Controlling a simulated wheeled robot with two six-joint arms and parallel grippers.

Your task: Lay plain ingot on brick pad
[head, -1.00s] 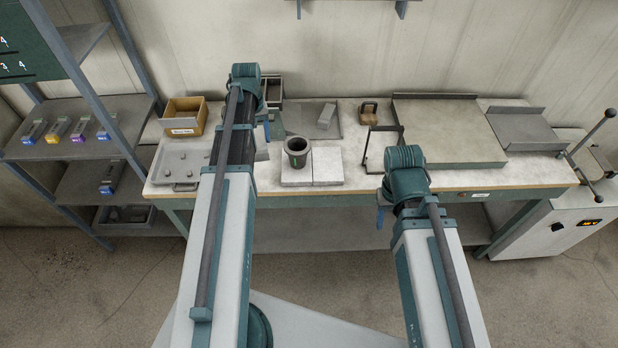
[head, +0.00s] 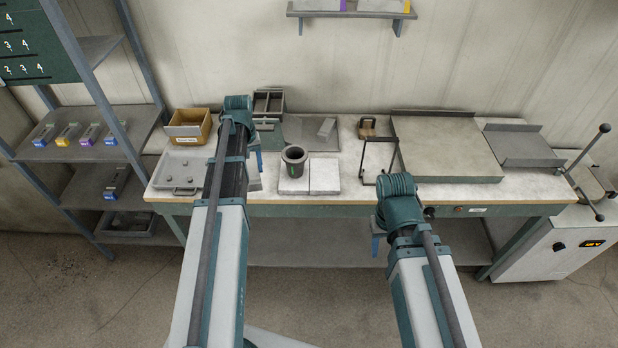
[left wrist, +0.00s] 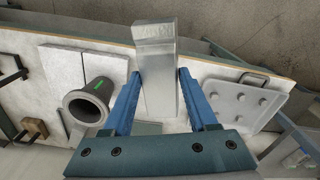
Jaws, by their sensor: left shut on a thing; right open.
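My left gripper (left wrist: 165,100) is shut on a plain grey ingot (left wrist: 155,65), held between its blue fingers; no label shows on it. In the head view this gripper (head: 256,160) is left of the dark crucible (head: 293,160) and largely hidden by my arm. The pale brick pad (head: 325,178) lies near the table's front edge as two square slabs. The crucible stands upright on the left slab; the right slab is bare. The slabs also show in the left wrist view (left wrist: 105,68). My right gripper (head: 376,246) is open and hangs in front of the table edge.
A wire stand (head: 378,162) and large flat plate (head: 447,148) are on the right.

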